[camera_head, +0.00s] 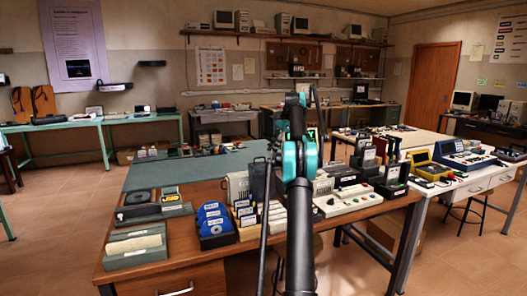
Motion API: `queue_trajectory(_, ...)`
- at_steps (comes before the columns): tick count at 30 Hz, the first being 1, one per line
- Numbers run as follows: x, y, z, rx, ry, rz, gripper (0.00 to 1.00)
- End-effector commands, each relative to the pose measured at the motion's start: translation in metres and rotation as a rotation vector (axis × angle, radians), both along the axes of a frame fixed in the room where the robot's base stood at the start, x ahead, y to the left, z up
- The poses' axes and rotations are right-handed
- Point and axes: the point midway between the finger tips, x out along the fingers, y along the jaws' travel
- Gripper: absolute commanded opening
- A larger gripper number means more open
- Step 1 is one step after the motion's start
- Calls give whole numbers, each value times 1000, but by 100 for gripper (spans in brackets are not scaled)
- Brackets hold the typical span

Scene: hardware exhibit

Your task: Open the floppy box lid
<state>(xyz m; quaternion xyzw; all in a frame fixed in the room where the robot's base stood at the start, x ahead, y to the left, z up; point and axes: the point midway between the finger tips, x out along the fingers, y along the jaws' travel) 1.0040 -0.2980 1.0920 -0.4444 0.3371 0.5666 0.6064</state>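A dark box holding blue disks (213,219) stands on the wooden table, left of my arm. Its blue contents are exposed at the top, and I cannot make out a separate lid on it. I cannot tell for sure whether this is the floppy box. My arm, black with teal joints, rises through the middle of the view over the table. My gripper (297,105) appears small at the far end of the arm, above the table. Its fingers are too small and overlapped by the arm to read, and I see nothing clearly held.
Boxes of cards (244,213) stand right of the blue disks. A grey tray (134,246), a round disc (138,197) and a white keypad device (347,200) share the crowded wooden table (240,252). A white table (474,187) with equipment is at right. Open floor lies left.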

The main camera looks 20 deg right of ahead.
Motion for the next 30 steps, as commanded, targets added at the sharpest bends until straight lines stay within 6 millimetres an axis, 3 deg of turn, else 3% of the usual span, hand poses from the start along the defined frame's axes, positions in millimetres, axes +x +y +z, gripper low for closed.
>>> queue_trajectory(6, -16, -48, -1, 0, -1, -1, 27)
queue_trajectory(12, -21, -64, 0, 0, 0, 0, 27)
queue_trajectory(30, -25, -72, 0, 0, 0, 1, 27)
